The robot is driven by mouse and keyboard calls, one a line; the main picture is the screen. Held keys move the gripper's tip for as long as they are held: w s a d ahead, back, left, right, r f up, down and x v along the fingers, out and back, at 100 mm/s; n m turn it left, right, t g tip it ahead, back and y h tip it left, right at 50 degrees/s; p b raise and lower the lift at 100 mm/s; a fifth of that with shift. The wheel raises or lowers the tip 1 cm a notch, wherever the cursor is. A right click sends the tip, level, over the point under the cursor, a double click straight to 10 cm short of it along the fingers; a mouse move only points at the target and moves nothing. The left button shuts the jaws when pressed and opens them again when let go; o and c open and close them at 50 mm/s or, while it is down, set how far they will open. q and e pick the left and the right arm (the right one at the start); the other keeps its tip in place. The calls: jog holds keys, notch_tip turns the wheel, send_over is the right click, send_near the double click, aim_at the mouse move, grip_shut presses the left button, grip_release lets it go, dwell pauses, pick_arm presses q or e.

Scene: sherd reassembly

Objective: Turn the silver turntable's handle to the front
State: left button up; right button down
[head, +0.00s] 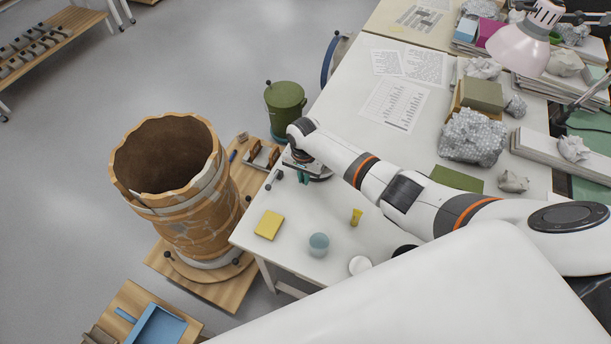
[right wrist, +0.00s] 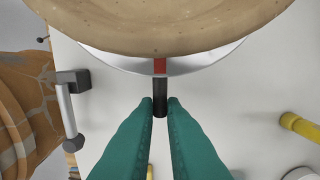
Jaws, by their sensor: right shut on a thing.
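The silver turntable (right wrist: 215,62) shows as a bright curved rim in the right wrist view, under a large speckled tan rounded thing (right wrist: 160,22). Its handle (right wrist: 160,101) is a black bar with a red part at the rim, pointing toward the bottom of that view. My right gripper's teal fingers (right wrist: 160,108) are shut on the black handle, one on each side. In the head view my right gripper (head: 303,178) is low at the white table's left edge, and my wrist hides most of the turntable. My left gripper is not in view.
A large patched brown vessel (head: 203,205) stands left of the white table (head: 260,240). A clamp (right wrist: 72,95) is on the table edge. A green bin (head: 285,105) stands behind.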

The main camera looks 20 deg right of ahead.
jog(key=shift+w, duration=0.1)
dwell(0.3)
jog(key=c, duration=1.5)
grip_release()
jog(key=shift+r, duration=0.1)
notch_tip(320, 180, up, 12)
jog(key=shift+f+b, duration=0.1)
jog(key=shift+b, duration=0.3)
